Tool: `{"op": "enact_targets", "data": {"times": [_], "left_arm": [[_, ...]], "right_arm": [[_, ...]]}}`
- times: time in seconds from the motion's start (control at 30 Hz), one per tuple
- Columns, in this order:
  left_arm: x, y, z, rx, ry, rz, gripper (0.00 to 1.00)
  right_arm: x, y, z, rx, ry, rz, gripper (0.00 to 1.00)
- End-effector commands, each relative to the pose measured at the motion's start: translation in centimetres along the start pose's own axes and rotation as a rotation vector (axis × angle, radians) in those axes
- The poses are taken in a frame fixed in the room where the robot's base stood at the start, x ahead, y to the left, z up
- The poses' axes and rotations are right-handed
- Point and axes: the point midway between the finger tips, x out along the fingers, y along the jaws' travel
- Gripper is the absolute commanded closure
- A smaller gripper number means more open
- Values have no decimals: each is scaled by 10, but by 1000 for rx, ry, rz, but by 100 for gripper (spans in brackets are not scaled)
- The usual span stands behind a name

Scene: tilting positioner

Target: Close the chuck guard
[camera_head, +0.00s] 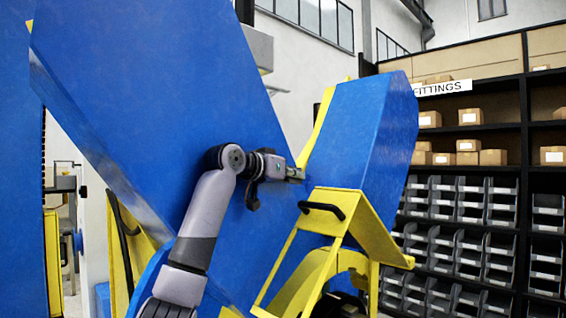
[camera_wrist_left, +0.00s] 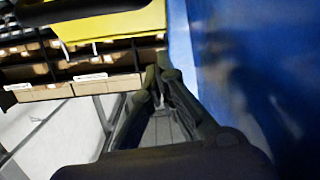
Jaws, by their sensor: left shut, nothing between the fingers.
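The chuck guard appears to be the yellow frame (camera_head: 362,222) with a black bar handle (camera_head: 321,210) at its upper left corner, in the middle of the head view. It stands tilted in front of the blue machine body; its hinge is not clear. In the left wrist view a yellow panel (camera_wrist_left: 120,24) with a dark handle (camera_wrist_left: 80,7) shows at the top. My left gripper (camera_head: 299,173) is shut and empty, in front of the blue panel, a little above and left of the handle, apart from it. Its fingers show in the wrist view (camera_wrist_left: 162,72). My right gripper is out of view.
A large tilted blue panel (camera_head: 160,90) fills the left and lies close beside my left gripper in the wrist view (camera_wrist_left: 245,70). A second blue block (camera_head: 365,140) stands behind the guard. A shelf rack (camera_head: 470,132) with boxes and bins stands at the right.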

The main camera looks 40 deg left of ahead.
Motion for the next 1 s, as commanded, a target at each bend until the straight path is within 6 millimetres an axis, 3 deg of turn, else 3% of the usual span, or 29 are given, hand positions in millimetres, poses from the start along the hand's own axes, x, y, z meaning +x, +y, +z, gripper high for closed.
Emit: {"op": "enact_targets", "data": {"times": [0.03,0.1,0.3,0.47,0.7,1.0], "left_arm": [[11,2,-6,-1,-5,2,100],[23,0,-2,1,-3,-1,100],[12,-1,26,3,-2,-2,100],[8,0,35,1,0,0,100],[7,1,38,1,1,2,100],[7,0,40,0,5,2,100]], "right_arm": [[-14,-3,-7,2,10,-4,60],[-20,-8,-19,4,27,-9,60],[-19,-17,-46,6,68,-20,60],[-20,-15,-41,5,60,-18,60],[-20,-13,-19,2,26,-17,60],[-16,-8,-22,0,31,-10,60]]}}
